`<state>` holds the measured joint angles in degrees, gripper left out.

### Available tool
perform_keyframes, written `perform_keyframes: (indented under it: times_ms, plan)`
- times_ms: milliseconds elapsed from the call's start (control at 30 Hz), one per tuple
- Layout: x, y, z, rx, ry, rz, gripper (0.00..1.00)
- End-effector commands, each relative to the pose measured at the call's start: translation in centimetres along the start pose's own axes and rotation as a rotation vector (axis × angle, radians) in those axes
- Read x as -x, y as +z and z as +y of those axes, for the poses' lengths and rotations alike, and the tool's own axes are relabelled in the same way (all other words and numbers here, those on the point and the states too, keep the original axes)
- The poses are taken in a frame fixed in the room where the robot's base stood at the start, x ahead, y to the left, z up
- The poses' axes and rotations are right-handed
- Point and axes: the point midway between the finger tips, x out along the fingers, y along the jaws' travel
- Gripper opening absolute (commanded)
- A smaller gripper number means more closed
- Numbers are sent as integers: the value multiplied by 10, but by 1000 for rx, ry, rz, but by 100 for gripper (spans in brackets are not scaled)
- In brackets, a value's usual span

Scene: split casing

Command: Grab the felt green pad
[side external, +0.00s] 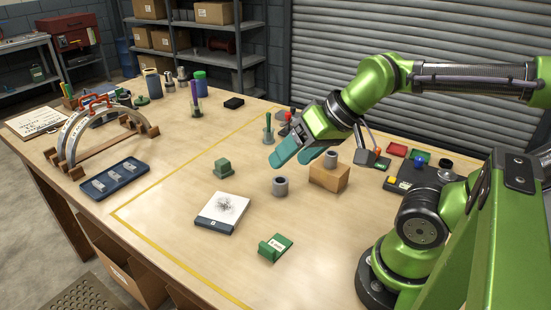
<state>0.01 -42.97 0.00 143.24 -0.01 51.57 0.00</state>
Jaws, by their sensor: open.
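A small green piece (275,247) with a raised edge and a pale label lies on the bench at the front centre. A darker green block (222,168) with a smaller top stands farther back to the left. I cannot tell for certain which of the two is the felt pad. My gripper (290,161) has teal fingers, spread apart with nothing visible between them. It hangs above the bench, up and right of both green pieces and apart from them.
A grey ring-shaped cylinder (280,187) stands below my gripper, beside a wooden block (328,178) with another grey cylinder on it. A white pad with a dark scribble (222,212) lies left of the labelled green piece. Yellow tape (165,182) marks the bench. A blue tray (115,180) lies left.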

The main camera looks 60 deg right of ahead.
Motion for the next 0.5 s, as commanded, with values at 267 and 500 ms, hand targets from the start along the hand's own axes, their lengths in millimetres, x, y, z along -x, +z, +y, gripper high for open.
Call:
perform_keyframes:
  times_ms: [267,500]
  plan:
    - [-20,-5,8,-34,47,-74,72]
    - [-69,-71,22,-46,149,-164,72]
